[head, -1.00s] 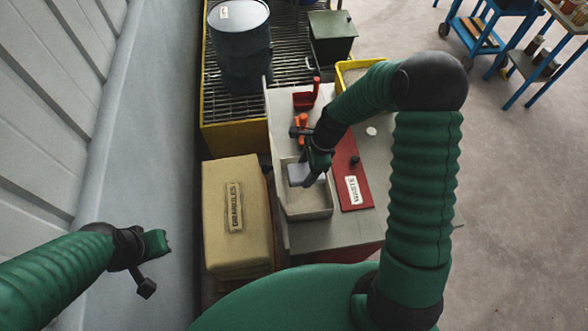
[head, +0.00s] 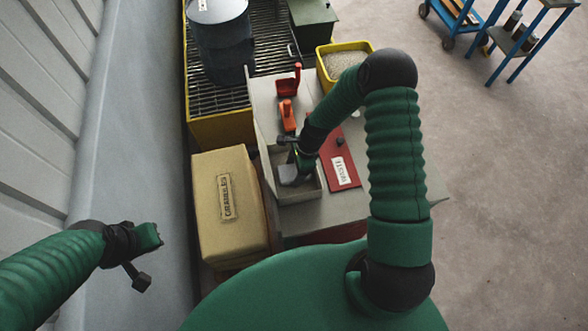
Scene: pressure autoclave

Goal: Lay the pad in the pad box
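The pad (head: 291,176) is a small grey piece at the tip of my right gripper (head: 297,166). It looks tilted, and sits within the outline of the pad box (head: 309,191). The pad box is a pale open-topped tray on the grey bench. My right gripper reaches down from the upper right and appears shut on the pad; its fingertips are partly hidden. I cannot tell whether the pad touches the box floor. My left gripper (head: 150,237) hangs far to the left, away from the bench and empty; its fingers are too small to judge.
A tan box labelled granules (head: 229,208) stands left of the bench. A red labelled plate (head: 340,165) lies right of the pad box. An orange-handled tool (head: 287,115), a red scoop (head: 289,84) and a yellow tray (head: 340,61) lie behind. A dark drum (head: 220,40) stands on grating.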

